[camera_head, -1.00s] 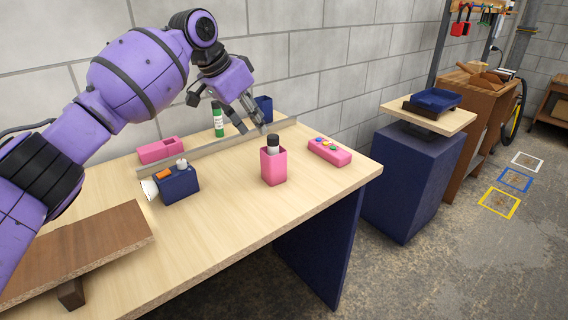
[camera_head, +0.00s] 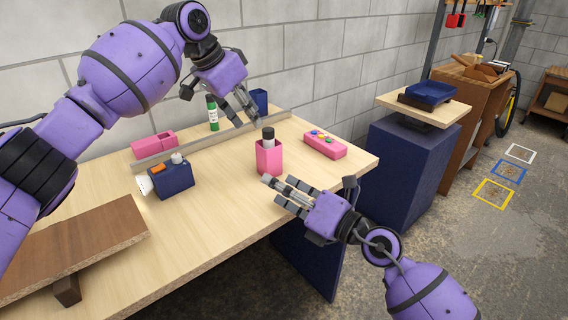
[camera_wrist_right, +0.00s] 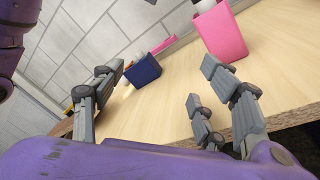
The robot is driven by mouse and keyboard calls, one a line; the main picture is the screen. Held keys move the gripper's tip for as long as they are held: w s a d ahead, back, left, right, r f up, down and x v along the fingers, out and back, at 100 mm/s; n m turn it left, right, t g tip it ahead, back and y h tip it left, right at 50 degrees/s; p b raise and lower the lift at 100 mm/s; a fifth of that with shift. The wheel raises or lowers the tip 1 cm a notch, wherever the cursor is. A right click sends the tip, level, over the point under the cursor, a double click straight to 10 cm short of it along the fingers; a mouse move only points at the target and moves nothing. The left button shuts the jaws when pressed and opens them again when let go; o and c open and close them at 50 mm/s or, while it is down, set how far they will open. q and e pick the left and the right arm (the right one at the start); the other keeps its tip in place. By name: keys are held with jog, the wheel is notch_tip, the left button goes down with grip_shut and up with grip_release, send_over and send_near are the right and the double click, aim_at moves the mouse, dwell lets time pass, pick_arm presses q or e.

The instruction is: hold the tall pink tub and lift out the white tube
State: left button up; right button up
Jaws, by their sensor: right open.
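The tall pink tub (camera_head: 269,159) stands upright on the wooden table, near the middle. The white tube (camera_head: 268,143) with a dark cap stands in it, its top above the rim and its lower part hidden. The tub also shows in the right wrist view (camera_wrist_right: 223,36), with part of the tube (camera_wrist_right: 203,5) at the top edge. My left gripper (camera_head: 247,117) is open and empty, behind and a little left of the tub, pointing down. My right gripper (camera_head: 276,190) is open and empty in front of the tub, apart from it; its spread fingers frame the wrist view (camera_wrist_right: 160,78).
A low strip (camera_head: 200,145) crosses the table behind the tub. A pink box with colored buttons (camera_head: 325,145) lies right of it.

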aim_at(274, 161)
jog(key=w+n, duration=0.1)
jog(key=w+a+n+g+h, duration=0.1)
jog(key=w+n, duration=0.2)
jog(key=shift+a+f+h, duration=0.1)
jog(key=shift+a+h, duration=0.2)
jog(key=shift+a, duration=0.05)
jog(key=w+h, duration=0.1)
jog(key=w, duration=0.1)
jog(key=w+d+n+h, duration=0.1)
jog(key=w, duration=0.1)
jog(key=w+d+n+h, duration=0.1)
jog(key=w+h, duration=0.1)
jog(key=shift+d+f, duration=0.15)
jog(key=shift+f, duration=0.15)
jog(key=shift+w+d+h, duration=0.15)
jog(key=shift+w+h, duration=0.05)
jog(key=shift+h, duration=0.2)
jog(key=shift+w+f, duration=0.1)
jog(key=shift+w, duration=0.15)
jog(key=x, duration=0.7)
jog(key=shift+w+f, duration=0.1)
jog(key=shift+w, duration=0.05)
jog(key=shift+c, duration=0.5)
jog(key=c, duration=1.1)
jog(key=shift+c, duration=0.2)
